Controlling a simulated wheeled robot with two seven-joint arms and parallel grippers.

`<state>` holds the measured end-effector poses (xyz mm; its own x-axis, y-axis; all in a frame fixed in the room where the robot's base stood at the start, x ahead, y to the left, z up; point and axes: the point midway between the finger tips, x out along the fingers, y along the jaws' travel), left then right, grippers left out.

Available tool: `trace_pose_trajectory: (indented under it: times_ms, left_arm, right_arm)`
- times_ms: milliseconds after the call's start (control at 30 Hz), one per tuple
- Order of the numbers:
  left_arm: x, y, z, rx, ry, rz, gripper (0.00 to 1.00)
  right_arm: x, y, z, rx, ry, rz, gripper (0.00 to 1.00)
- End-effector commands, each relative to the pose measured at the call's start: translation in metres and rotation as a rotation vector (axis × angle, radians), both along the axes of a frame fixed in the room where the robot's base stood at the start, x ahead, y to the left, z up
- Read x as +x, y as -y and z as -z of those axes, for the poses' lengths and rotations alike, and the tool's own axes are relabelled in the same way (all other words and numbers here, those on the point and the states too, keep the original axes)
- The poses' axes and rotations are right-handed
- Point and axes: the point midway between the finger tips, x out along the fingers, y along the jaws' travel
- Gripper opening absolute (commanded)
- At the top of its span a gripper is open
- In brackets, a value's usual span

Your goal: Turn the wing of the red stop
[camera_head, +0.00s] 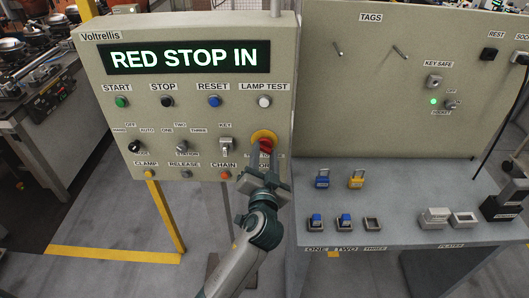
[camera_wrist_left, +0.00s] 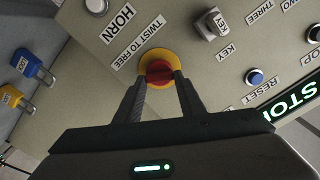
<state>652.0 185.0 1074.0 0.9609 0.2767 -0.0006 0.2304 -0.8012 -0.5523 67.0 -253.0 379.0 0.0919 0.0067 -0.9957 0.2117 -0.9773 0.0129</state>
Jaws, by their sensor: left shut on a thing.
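The red stop (camera_head: 266,144) is a red knob on a yellow round base at the lower right of the control panel (camera_head: 195,105). In the left wrist view the red stop (camera_wrist_left: 158,72) sits between the fingertips of my left gripper (camera_wrist_left: 160,84), beside a label reading "TWIST TO FREE". My left gripper (camera_head: 267,150) is shut on its red wing, and the fingers hide part of it in the head view. The panel display (camera_head: 185,57) reads "RED STOP IN". My right gripper is not in view.
To the right, a grey bench (camera_head: 400,190) holds a blue padlock (camera_head: 322,178), a yellow padlock (camera_head: 356,179) and small trays. A yellow post (camera_head: 165,215) stands below the panel.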

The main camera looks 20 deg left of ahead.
Motion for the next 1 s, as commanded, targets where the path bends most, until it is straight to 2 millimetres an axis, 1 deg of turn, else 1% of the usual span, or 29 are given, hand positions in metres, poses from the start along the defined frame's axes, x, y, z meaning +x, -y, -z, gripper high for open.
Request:
trace_pose_trajectory:
  times_ms: [200, 533, 567, 600, 633, 1000]
  left_arm:
    - [0.0003, 0.0002, -0.0014, 0.040, -0.009, -0.001, 0.13]
    - [0.0005, 0.0003, -0.0014, 0.043, -0.009, 0.000, 0.13]
    - [0.0005, 0.0003, -0.0015, 0.043, -0.009, 0.000, 0.40]
    - [0.0005, 0.0003, -0.0015, 0.043, -0.009, 0.000, 0.50]
    - [0.0005, 0.0003, -0.0014, 0.043, -0.009, 0.000, 0.55]
    - [-0.0013, 0.0009, 0.0000, 0.042, -0.011, 0.001, 0.55]
  right_arm:
    - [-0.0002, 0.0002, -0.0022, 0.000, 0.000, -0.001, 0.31]
    - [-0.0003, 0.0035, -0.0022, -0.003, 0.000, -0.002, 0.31]
    - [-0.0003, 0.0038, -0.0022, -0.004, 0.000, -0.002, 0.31]
    - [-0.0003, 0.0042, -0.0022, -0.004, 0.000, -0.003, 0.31]
    - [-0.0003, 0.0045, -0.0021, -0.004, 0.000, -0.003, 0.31]
    - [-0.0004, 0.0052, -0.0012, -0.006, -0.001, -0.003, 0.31]
